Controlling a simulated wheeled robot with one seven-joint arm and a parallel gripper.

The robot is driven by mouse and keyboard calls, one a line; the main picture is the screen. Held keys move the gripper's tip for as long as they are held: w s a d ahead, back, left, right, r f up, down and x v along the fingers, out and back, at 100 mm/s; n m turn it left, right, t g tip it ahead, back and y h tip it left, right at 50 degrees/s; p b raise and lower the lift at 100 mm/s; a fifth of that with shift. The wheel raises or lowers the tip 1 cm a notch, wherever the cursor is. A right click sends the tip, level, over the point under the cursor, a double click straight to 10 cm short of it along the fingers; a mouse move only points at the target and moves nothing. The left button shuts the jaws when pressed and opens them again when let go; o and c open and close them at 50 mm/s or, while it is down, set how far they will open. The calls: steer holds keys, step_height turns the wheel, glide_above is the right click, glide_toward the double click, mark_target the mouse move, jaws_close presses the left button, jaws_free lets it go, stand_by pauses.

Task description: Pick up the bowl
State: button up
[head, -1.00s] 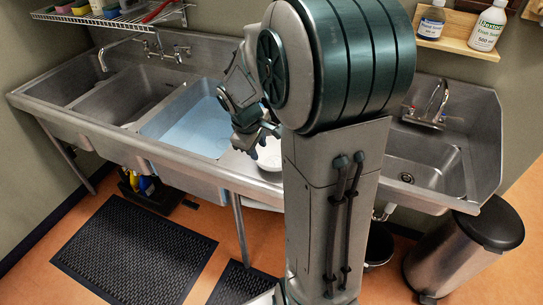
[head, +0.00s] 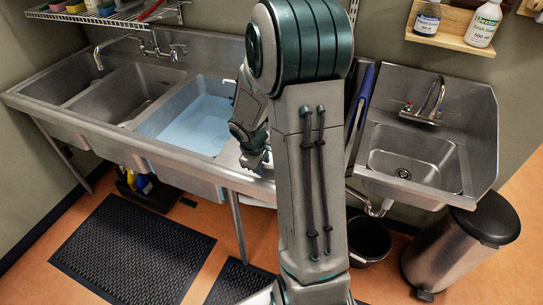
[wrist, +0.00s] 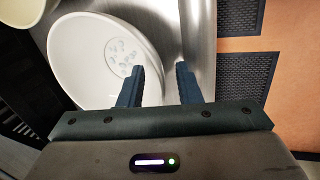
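A white bowl (wrist: 85,60) fills the upper left of the wrist view, with a patch of clear bubble-like spots on its inner bottom. My gripper (wrist: 160,70) is open, its two dark blue fingers apart with nothing shut between them. The left finger overlaps the bowl's right side, and the right finger is over the steel counter beside it. I cannot tell whether either finger touches the bowl. In the head view my gripper (head: 258,160) is low over the counter right of the water-filled basin, and my arm hides most or all of the bowl.
A steel sink (head: 110,90) with several basins runs along the wall; the basin with blue water (head: 200,125) is left of my gripper. A hand sink (head: 415,160), a black bucket (head: 368,240) and a trash bin (head: 460,245) stand right. Dark mats (head: 130,250) lie on the floor.

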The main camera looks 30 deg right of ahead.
jaws_close()
steer(key=shift+r, duration=0.15)
